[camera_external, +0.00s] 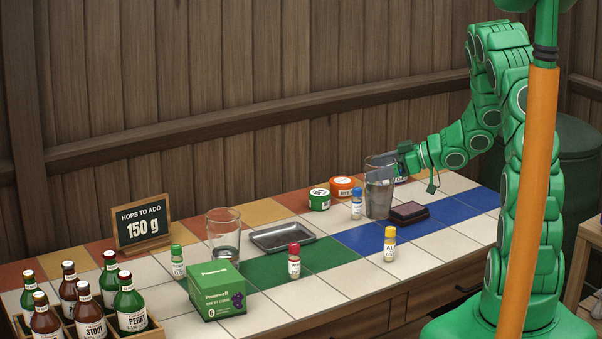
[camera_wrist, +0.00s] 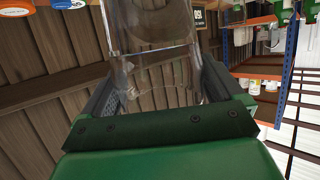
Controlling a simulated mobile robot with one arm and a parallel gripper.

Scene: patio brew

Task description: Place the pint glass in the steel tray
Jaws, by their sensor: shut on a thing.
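A clear pint glass (camera_external: 380,190) stands upright at the right part of the tiled counter, beside a dark red pad. My gripper (camera_external: 396,167) reaches it from the right and is shut on it. In the wrist view the glass (camera_wrist: 150,30) fills the space between the two fingers (camera_wrist: 150,85). I cannot tell whether its base touches the counter. The steel tray (camera_external: 283,237) lies empty on the counter, left of the held glass. A second clear glass (camera_external: 223,232) stands just left of the tray.
A blue-capped bottle (camera_external: 356,204), green tin (camera_external: 319,200) and orange tin (camera_external: 345,187) stand left of the held glass. The dark red pad (camera_external: 409,212) is right of it. Red (camera_external: 294,262), yellow (camera_external: 389,245) and green-capped (camera_external: 178,262) bottles and a green box (camera_external: 217,290) stand nearer the front.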

